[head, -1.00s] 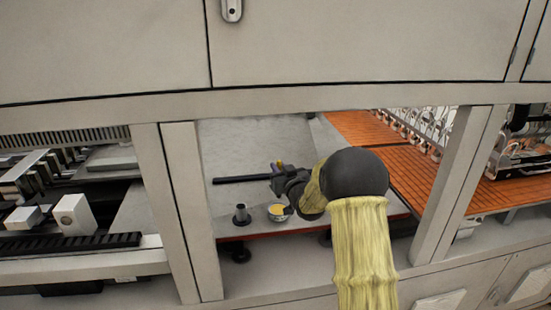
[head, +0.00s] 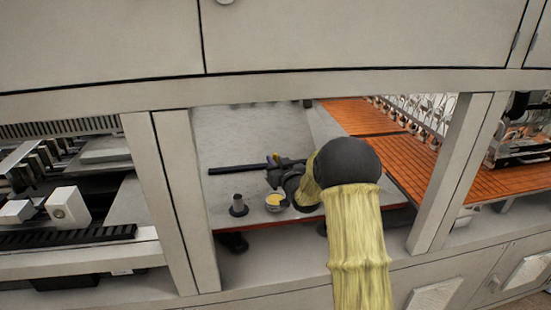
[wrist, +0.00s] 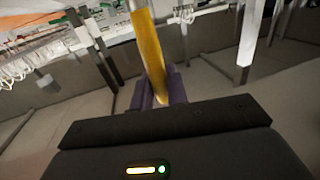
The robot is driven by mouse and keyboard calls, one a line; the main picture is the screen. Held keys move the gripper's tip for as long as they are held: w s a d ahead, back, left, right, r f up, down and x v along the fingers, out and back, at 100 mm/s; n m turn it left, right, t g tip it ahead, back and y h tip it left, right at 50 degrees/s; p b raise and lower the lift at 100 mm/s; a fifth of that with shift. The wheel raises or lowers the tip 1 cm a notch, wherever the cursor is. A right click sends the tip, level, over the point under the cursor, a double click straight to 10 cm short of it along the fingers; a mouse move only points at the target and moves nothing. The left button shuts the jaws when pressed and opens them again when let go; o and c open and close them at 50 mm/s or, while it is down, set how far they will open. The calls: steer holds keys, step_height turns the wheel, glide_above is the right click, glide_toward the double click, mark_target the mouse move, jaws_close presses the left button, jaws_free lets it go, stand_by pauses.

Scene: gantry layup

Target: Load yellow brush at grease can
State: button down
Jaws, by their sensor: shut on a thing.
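My gripper (head: 275,166) is shut on the yellow brush (wrist: 148,45). In the wrist view, its fingers (wrist: 160,90) close around the long yellow handle, which runs up out of the picture. In the head view only a small yellow bit of the brush (head: 274,159) shows, and its bristle end cannot be made out. The grease can (head: 275,206), a small round pot with yellow grease inside, stands near the front edge of the grey table. My gripper is behind and above it in the picture, apart from it as far as I can tell.
A grey metal cup (head: 238,206) stands just left of the can. A long black bar (head: 236,169) lies behind them on the grey table (head: 240,137). Frame posts (head: 174,205) flank the opening. Orange slatted panels (head: 420,165) lie to the right.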

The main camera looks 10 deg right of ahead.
steer(key=shift+f+b, duration=0.5)
steer(key=shift+f, duration=1.3)
steer(key=shift+w, duration=0.1)
steer(key=shift+a, duration=0.1)
steer(key=shift+f, duration=0.15)
steer(key=shift+b, duration=0.3)
steer(key=shift+f, duration=0.2)
